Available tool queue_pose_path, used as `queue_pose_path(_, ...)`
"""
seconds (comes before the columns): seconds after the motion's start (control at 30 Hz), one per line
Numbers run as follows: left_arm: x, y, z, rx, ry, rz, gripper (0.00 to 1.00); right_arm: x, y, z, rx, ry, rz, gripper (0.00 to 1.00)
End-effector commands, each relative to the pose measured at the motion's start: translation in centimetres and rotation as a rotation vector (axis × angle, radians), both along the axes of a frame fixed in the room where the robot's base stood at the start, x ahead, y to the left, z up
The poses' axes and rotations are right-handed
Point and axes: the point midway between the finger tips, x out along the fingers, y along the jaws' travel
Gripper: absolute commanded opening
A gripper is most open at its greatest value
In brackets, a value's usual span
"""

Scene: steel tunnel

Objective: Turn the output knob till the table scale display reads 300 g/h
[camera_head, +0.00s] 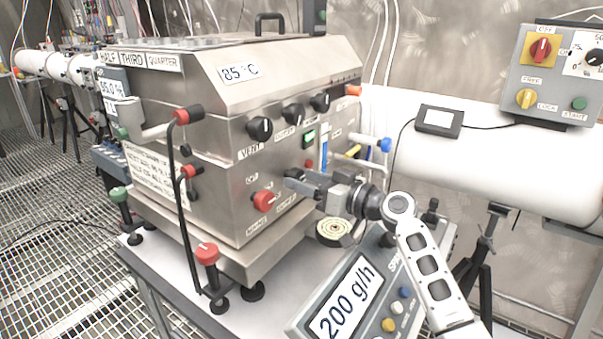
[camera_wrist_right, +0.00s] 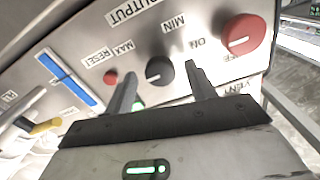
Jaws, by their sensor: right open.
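The table scale (camera_head: 300,322) stands at the front, and its display (camera_head: 345,300) reads 200 g/h. In the right wrist view the output knob (camera_wrist_right: 158,70) is small, round and black, between the MAX and MIN labels. My right gripper (camera_head: 296,181) is open in front of the steel front panel. In the wrist view its two fingers (camera_wrist_right: 158,80) stand on either side of the output knob, with gaps visible beside it. I cannot tell how far the tips are from the panel. In the head view the gripper mostly covers this knob. My left gripper is not in view.
A red switch knob (camera_head: 263,201) sits left of the gripper. Black knobs (camera_head: 260,128) line the panel above. A red reset button (camera_wrist_right: 110,77) and a blue gauge (camera_wrist_right: 68,80) are close by. Black upright rods with red caps (camera_head: 207,254) stand at the machine's near corner.

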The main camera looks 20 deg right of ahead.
Motion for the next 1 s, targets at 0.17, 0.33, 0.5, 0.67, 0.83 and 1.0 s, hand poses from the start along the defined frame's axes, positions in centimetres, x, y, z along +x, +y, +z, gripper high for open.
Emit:
queue_pose_path(0.17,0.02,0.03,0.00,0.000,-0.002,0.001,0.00,0.02,-0.03,-0.03,0.000,0.000,-0.001,0.56)
queue_pose_path(0.33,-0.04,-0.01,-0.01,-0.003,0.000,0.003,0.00,0.02,-0.05,0.01,-0.001,0.000,-0.001,0.28)
queue_pose_path(0.5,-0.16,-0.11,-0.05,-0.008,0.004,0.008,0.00,0.01,-0.06,0.03,-0.001,0.000,-0.001,0.11)
queue_pose_path(0.67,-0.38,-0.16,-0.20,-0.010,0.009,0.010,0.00,0.00,-0.07,0.03,0.009,0.008,-0.001,0.11)
queue_pose_path(0.83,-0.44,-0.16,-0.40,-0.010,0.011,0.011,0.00,0.00,-0.07,0.01,0.053,0.041,-0.001,0.11)
queue_pose_path(1.0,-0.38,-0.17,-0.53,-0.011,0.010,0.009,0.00,-0.01,-0.07,0.01,0.140,0.108,-0.001,0.11)
